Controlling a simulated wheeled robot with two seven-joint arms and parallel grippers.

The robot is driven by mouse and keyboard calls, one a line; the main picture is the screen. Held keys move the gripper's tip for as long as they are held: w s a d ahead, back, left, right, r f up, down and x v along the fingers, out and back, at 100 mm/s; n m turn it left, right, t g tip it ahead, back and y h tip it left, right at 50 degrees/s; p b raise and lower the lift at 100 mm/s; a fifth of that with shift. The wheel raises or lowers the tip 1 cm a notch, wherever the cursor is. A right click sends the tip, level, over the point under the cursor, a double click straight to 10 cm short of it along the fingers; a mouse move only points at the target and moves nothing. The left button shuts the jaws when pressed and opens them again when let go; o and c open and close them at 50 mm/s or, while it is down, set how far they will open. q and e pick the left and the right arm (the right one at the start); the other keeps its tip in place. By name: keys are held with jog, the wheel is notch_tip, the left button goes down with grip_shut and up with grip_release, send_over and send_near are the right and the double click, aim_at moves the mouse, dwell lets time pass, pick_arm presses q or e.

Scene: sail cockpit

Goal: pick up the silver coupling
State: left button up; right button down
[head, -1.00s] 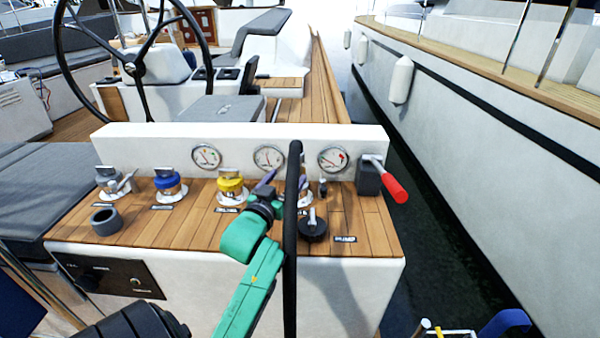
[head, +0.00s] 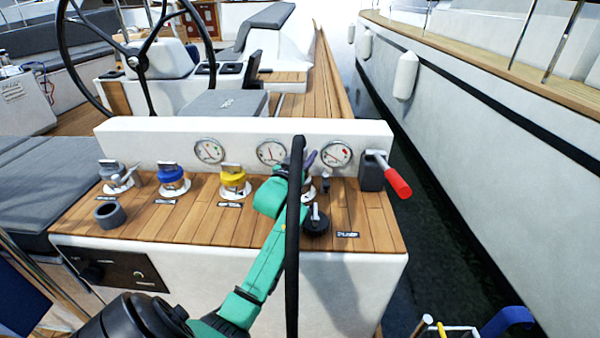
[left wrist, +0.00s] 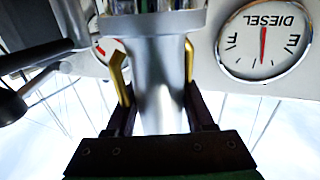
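In the left wrist view, a smooth silver cylinder, which looks like the silver coupling (left wrist: 160,85), stands between the gold-tipped fingers of my left gripper (left wrist: 155,75). The fingers are apart, one on each side and very close to it; firm contact does not show. In the head view, my left gripper (head: 296,167) is over the right part of the wooden console, at the fitting to the right of the yellow one. My green arm and a black upright bar hide most of that fitting. My right gripper is not seen.
The teak console (head: 180,222) carries blue (head: 172,177) and yellow (head: 234,180) fittings, a grey ring (head: 109,214) and a black cap (head: 316,222). A white gauge panel (head: 240,133) rises behind. A red-handled lever (head: 398,182) stands at the right end.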

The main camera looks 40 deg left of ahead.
pick_arm(q)
grip_shut()
jog(key=shift+r, duration=0.1)
notch_tip(320, 180, up, 23)
jog(key=p, duration=0.6)
